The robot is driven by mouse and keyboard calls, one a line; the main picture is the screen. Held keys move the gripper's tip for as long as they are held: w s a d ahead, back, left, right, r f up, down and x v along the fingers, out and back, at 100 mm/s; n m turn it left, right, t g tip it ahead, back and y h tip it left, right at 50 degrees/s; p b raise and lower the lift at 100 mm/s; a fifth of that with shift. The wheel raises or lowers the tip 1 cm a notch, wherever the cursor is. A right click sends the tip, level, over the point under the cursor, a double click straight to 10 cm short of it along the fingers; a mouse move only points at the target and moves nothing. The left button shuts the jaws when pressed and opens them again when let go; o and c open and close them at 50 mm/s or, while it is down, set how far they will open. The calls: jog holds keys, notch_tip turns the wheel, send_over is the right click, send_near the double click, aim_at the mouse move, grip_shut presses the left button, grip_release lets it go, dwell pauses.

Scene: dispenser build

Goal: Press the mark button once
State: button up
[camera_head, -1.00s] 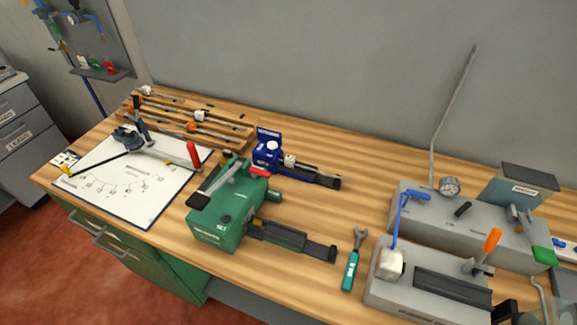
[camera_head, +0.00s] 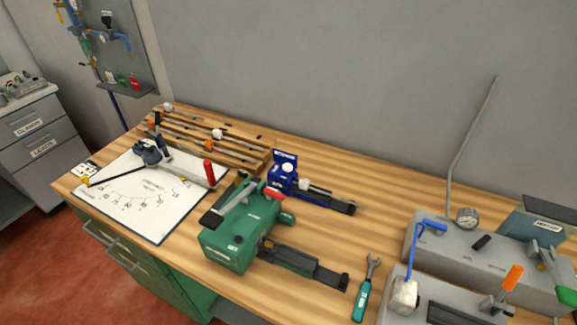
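No label that reads "mark" is legible, so I cannot tell for certain which part is the mark button. A small blue device (camera_head: 280,184) stands mid-bench with a white round knob (camera_head: 288,168) on top and a dark rail running right. A green machine (camera_head: 232,248) in front of it has a long grey lever with a black grip, a red part and a dark rail with small print. My gripper is not in view.
A white board with a printed scale (camera_head: 125,213) and a red-handled arm lies left. Wooden racks (camera_head: 175,135) stand behind it. A teal wrench (camera_head: 362,292) lies right of the green machine. Grey fixtures (camera_head: 425,245) fill the right end. Bare wood shows between.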

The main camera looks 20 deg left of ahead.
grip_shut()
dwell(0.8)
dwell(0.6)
